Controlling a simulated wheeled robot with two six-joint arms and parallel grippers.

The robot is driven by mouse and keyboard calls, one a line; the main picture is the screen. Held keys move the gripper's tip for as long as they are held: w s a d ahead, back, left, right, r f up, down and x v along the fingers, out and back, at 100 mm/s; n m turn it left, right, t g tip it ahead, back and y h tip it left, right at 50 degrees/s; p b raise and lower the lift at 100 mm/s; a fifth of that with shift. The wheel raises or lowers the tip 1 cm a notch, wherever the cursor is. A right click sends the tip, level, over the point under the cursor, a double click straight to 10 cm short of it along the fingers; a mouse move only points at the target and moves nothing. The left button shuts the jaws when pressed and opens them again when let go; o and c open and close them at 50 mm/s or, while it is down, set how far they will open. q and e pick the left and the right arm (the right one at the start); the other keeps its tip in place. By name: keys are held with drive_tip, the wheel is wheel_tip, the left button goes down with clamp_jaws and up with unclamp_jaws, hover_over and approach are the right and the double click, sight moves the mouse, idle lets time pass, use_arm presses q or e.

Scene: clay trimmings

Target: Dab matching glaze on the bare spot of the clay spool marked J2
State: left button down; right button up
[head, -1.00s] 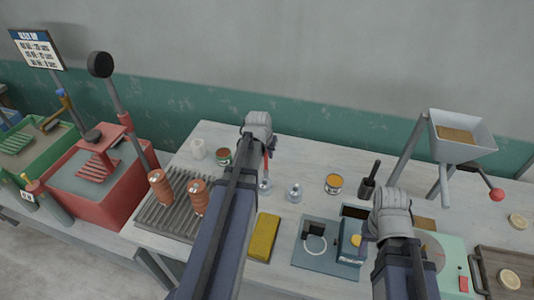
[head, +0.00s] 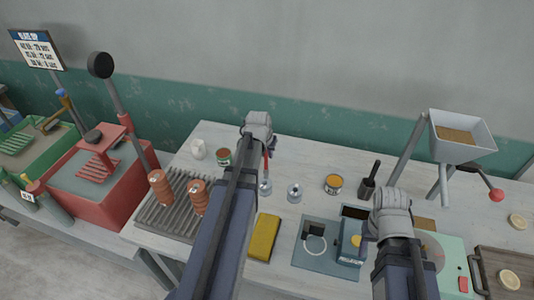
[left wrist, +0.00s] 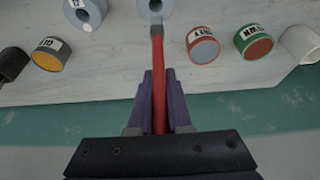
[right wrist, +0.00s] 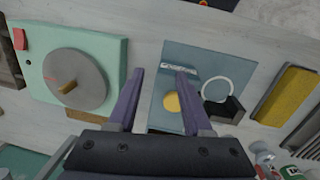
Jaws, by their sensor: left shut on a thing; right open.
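My left gripper (head: 260,140) is shut on a brush with a red handle (left wrist: 158,85), which points down in the head view. The brush's ferrule end meets a grey-blue spool (left wrist: 143,10) at the top of the left wrist view; contact is unclear. A second grey-blue spool (head: 294,193) stands to its right in the head view and bears a pale round spot. No J2 mark is legible. My right gripper (right wrist: 160,75) is open and empty above a blue-grey plate (right wrist: 200,60).
Orange ribbed pieces (head: 198,197) stand on a slatted rack (head: 165,222) at left. A yellow block (head: 263,237) lies at the front. A white cup (head: 198,148) stands at back left.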

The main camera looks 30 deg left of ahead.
wheel_tip(320, 180, up, 6)
drive_tip(key=p, duration=0.5)
drive_tip(key=shift+f, duration=0.1)
